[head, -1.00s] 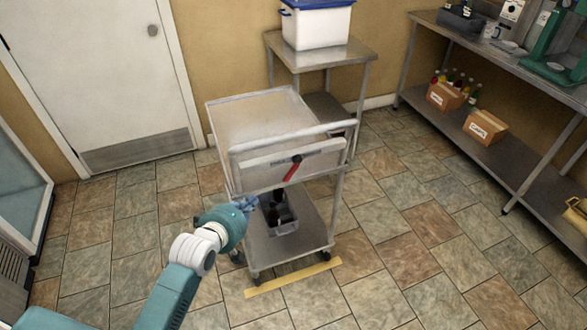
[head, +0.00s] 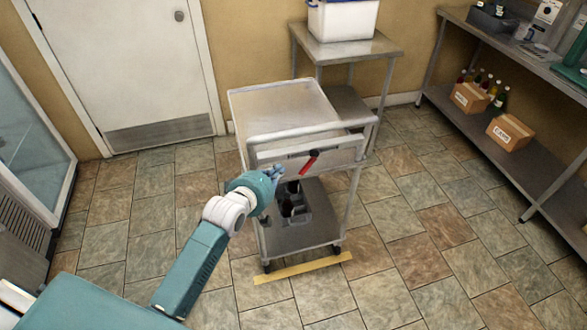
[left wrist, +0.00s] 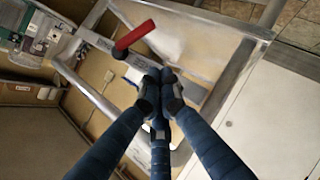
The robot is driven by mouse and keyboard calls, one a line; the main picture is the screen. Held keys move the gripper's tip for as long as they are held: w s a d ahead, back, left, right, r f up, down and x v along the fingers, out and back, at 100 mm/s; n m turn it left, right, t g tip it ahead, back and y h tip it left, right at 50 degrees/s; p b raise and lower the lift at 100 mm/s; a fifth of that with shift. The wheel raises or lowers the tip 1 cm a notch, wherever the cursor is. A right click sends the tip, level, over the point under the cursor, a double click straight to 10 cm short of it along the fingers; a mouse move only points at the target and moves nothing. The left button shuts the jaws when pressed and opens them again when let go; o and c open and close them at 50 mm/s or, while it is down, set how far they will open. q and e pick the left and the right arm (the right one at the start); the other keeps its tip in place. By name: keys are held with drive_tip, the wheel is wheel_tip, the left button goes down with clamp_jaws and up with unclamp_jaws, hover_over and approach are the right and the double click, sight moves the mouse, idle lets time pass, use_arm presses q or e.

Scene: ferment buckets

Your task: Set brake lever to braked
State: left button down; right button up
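The red brake lever (head: 306,167) is on the push-handle side of a metal cart (head: 285,105). It is tilted, with a black end at its upper right. My left gripper (head: 278,172) is just left of the lever in the head view, apart from it. In the left wrist view the red lever (left wrist: 134,36) is above and left of the fingertips (left wrist: 160,85), with a gap between. The fingertips are drawn together with nothing visible between them. My right gripper is not in view.
A yellow strip (head: 303,267) lies on the floor before the cart. A metal table (head: 350,50) with a white tub (head: 342,20) stands behind, and shelving (head: 470,120) at right. Floor right of the cart is clear.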

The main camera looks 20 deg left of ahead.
sight(308, 163)
use_arm(q)
drive_tip(key=w+d+f+p, duration=0.1)
drive_tip(key=w+d+f, duration=0.2)
drive_tip(key=w+f, duration=0.1)
drive_tip(key=shift+w, duration=0.8)
